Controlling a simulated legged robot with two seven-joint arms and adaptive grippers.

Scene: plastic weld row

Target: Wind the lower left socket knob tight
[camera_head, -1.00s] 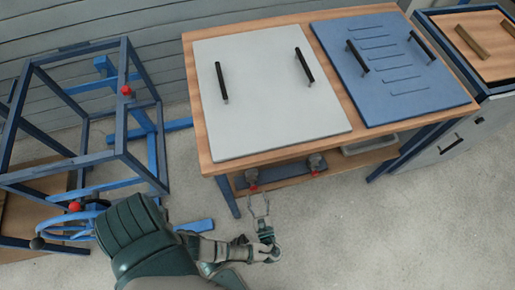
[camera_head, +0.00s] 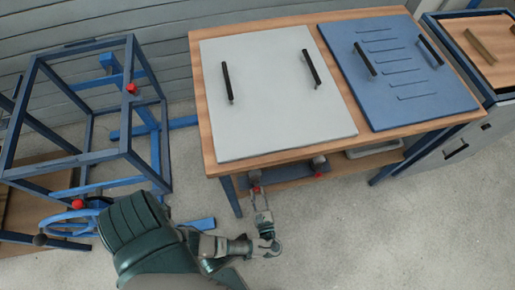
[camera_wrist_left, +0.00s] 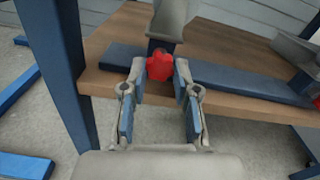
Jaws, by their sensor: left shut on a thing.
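A red knob (camera_wrist_left: 159,66) is below a grey tool-like part at the front edge of the table's lower shelf. My left gripper (camera_wrist_left: 160,72) is shut on this knob, with one finger on each side of it. In the head view the left gripper (camera_head: 258,194) reaches up to the same knob (camera_head: 256,188) under the table's front left corner. The blue frame at the left (camera_head: 125,155) carries an upper red knob (camera_head: 131,88) and a lower red knob (camera_head: 78,204). My right gripper is not in view.
The wooden table (camera_head: 290,150) bears a light grey panel (camera_head: 275,90) and a blue panel (camera_head: 400,95), both with dark handles. A dark blue table leg (camera_wrist_left: 55,60) stands close left of my gripper. Another grey part (camera_head: 319,163) sits further right on the shelf.

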